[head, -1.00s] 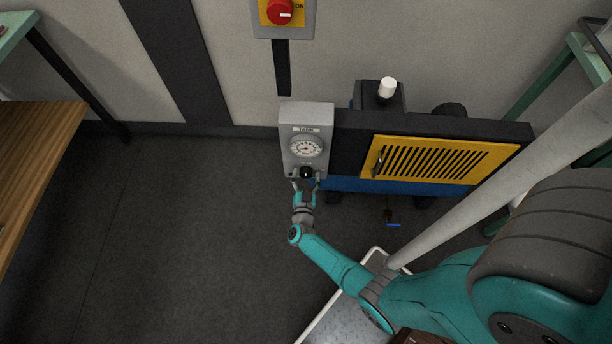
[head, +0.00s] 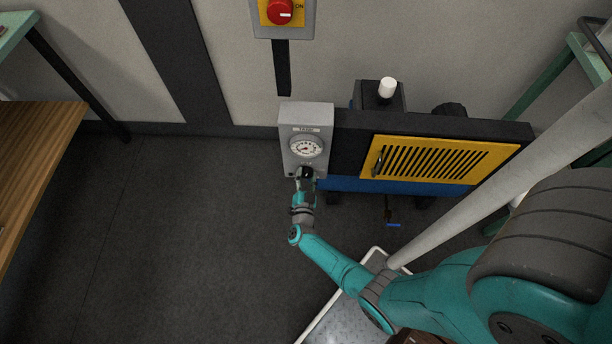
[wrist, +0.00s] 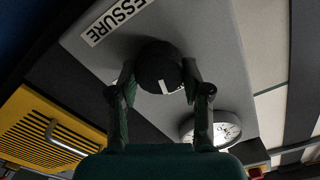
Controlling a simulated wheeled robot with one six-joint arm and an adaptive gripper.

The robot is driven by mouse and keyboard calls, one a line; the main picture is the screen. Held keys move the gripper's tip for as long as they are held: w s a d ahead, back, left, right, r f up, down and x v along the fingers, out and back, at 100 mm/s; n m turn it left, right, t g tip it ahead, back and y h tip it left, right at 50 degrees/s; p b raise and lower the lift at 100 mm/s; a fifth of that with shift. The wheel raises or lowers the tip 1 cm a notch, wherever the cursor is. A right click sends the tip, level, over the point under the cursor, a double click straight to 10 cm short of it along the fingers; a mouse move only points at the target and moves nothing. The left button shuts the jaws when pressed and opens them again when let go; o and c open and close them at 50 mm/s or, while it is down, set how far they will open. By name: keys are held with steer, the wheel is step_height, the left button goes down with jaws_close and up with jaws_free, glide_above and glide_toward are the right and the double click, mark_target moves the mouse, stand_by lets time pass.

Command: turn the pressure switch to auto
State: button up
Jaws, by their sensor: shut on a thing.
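The pressure switch is a black round knob (wrist: 159,66) with a white pointer mark, set on the face of a grey box (head: 294,116). A gauge (head: 306,147) sits above the knob on the same box. My gripper (head: 305,180) reaches the knob from below, and in the wrist view my gripper (wrist: 160,84) has one finger on each side of the knob, shut on it. In the head view the knob is partly hidden by the fingers. A label (wrist: 115,20) reading "...ESSURE" lies beside the knob; I cannot make out the position markings.
A blue machine with a yellow slatted panel (head: 428,160) stands right of the grey box. A red knob (head: 279,11) is on the wall above. A wooden bench (head: 35,150) is at the left. The floor (head: 180,240) between is clear.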

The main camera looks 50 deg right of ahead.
steer(key=m, duration=0.7)
steer(key=shift+f, duration=0.1)
steer(key=m, duration=0.4)
steer(key=shift+s+f+m, duration=0.1)
steer(key=shift+f+m, duration=0.05)
steer(key=shift+m, duration=1.75)
steer(key=o, duration=1.2)
steer(key=shift+c, duration=0.2)
steer(key=v, duration=1.2)
steer(key=shift+s+d, duration=0.1)
